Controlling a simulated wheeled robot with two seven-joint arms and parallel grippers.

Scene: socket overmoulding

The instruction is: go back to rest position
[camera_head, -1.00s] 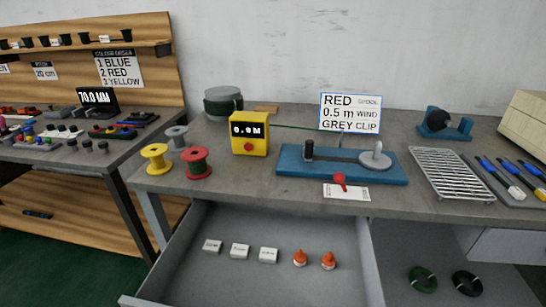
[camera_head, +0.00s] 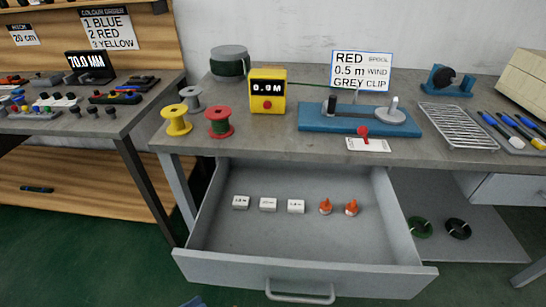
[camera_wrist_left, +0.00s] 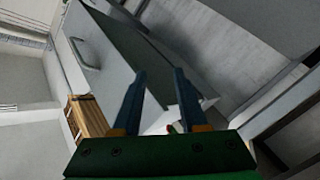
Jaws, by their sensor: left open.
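My left gripper (camera_wrist_left: 160,88) shows in the left wrist view with its two blue fingers apart and nothing between them. In the head view only a small blue bit of it (camera_head: 192,302) shows at the bottom edge, in front of and below the open drawer (camera_head: 300,270). The wrist view shows the grey drawer front (camera_wrist_left: 103,45) with its handle close ahead of the fingers. Whether the fingers touch anything there I cannot tell, but they look clear of it. My right gripper is in neither view.
The drawer stands pulled out under the workbench (camera_head: 290,148), holding white boxes (camera_head: 268,204) and two orange-topped items (camera_head: 325,206). On the bench are spools (camera_head: 218,123), a yellow meter (camera_head: 267,92) and a blue winding jig (camera_head: 350,122). The green floor (camera_head: 90,260) at left is clear.

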